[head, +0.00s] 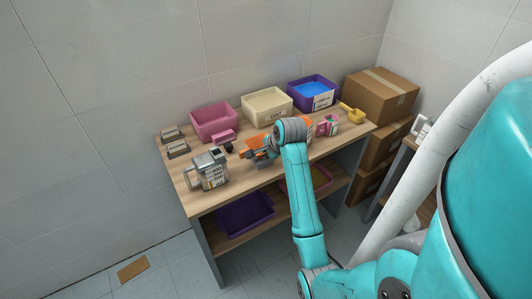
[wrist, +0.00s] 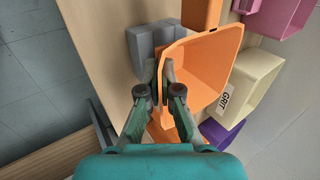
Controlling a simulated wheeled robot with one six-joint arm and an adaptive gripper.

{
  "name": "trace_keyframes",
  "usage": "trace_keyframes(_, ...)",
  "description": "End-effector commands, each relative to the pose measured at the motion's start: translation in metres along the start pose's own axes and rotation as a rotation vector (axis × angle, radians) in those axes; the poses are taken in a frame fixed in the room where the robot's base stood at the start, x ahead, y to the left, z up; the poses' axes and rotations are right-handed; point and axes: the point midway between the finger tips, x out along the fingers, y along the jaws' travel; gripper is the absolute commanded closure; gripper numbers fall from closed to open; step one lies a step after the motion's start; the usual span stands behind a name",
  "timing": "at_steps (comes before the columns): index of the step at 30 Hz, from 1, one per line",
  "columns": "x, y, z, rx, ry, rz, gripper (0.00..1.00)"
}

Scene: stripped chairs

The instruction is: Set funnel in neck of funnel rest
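The orange funnel (wrist: 207,68) fills the middle of the wrist view, its wide mouth toward the right. My gripper (wrist: 161,72) is at the funnel's left edge, with its fingers nearly together and the thin orange wall apparently between them. More orange shows between the finger links below. In the head view, my gripper (head: 262,151) is low over the middle of the table, with orange of the funnel (head: 250,153) beside it. A grey piece (wrist: 149,42), probably the funnel rest, stands just beyond the fingertips. Its neck is not clearly visible, and I cannot tell whether the funnel touches it.
A pink bin (head: 213,120), a cream bin (head: 267,106) and a purple bin (head: 313,92) line the back. Cartons (head: 381,95) are stacked beyond the table's right end. The front-left tabletop is mostly clear.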

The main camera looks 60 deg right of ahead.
Motion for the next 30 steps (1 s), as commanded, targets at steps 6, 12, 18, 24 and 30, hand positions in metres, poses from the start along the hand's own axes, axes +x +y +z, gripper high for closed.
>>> trace_keyframes(6,0.0041,0.0025,0.0000,0.000,0.000,0.000,1.00)
trace_keyframes(12,0.0077,0.0050,0.0000,0.000,0.000,0.000,1.00)
trace_keyframes(18,0.0078,0.0050,-0.0001,0.000,0.000,0.000,0.65)
trace_keyframes(24,0.0078,0.0052,0.0000,0.000,0.000,0.000,0.65)
trace_keyframes(30,-0.0008,0.0045,-0.0003,0.000,0.001,-0.002,0.65)
